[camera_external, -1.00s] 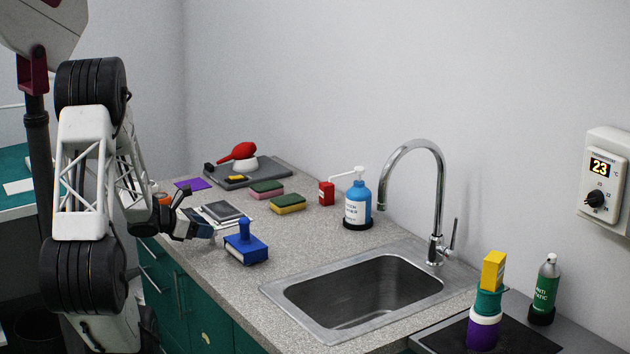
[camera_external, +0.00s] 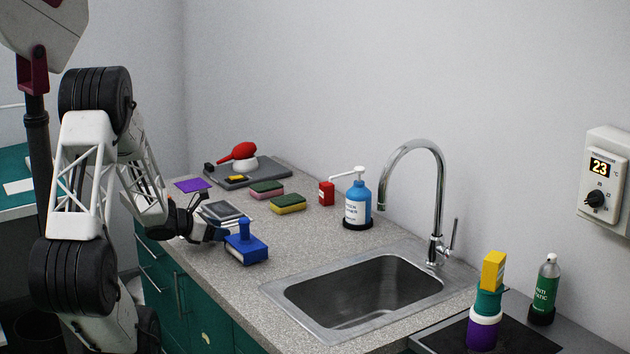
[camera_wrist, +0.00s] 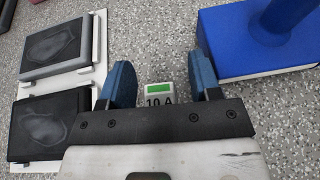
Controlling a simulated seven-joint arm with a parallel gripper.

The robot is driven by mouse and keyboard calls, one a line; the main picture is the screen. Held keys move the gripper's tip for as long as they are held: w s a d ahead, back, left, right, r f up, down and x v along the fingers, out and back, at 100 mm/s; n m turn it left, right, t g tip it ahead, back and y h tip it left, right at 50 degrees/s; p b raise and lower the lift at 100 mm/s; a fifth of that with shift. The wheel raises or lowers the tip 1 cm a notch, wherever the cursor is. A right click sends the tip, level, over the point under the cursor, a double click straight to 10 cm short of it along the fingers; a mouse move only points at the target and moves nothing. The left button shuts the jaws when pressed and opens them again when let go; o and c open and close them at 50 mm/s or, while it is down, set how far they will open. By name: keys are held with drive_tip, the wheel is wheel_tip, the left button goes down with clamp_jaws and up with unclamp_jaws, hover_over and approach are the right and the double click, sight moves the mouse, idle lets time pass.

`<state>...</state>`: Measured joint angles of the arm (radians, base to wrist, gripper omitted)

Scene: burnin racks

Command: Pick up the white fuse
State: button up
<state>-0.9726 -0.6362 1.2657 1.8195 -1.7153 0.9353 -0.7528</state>
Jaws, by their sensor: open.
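The white fuse (camera_wrist: 159,92) is a small white block with a green strip and the marking "10 A". It lies on the speckled counter in the wrist view, with its near part hidden behind my gripper. My gripper (camera_wrist: 163,80) is open, its two blue fingers on either side of the fuse, with visible gaps between. In the external view my gripper (camera_external: 222,230) is low over the counter, just left of the blue block; I cannot make out the fuse there.
A blue block with a knob (camera_wrist: 255,40) stands close to the right finger; it also shows in the external view (camera_external: 246,249). Dark pads on white plates (camera_wrist: 55,47) lie to the left. Sponges (camera_external: 288,204), a blue pump bottle (camera_external: 358,205) and the sink (camera_external: 360,290) are farther off.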

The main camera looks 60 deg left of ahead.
idle(0.3)
drive_tip(key=c, duration=1)
drive_tip(key=shift+r, duration=0.1)
drive_tip(key=shift+r, duration=1.6)
drive_tip(key=s+d+r, duration=0.1)
drive_tip(key=s+d, duration=0.9)
drive_tip(key=s, duration=0.2)
drive_tip(key=shift+s+d+r, duration=0.15)
drive_tip(key=shift+d+r, duration=0.05)
drive_tip(key=shift+r, duration=0.1)
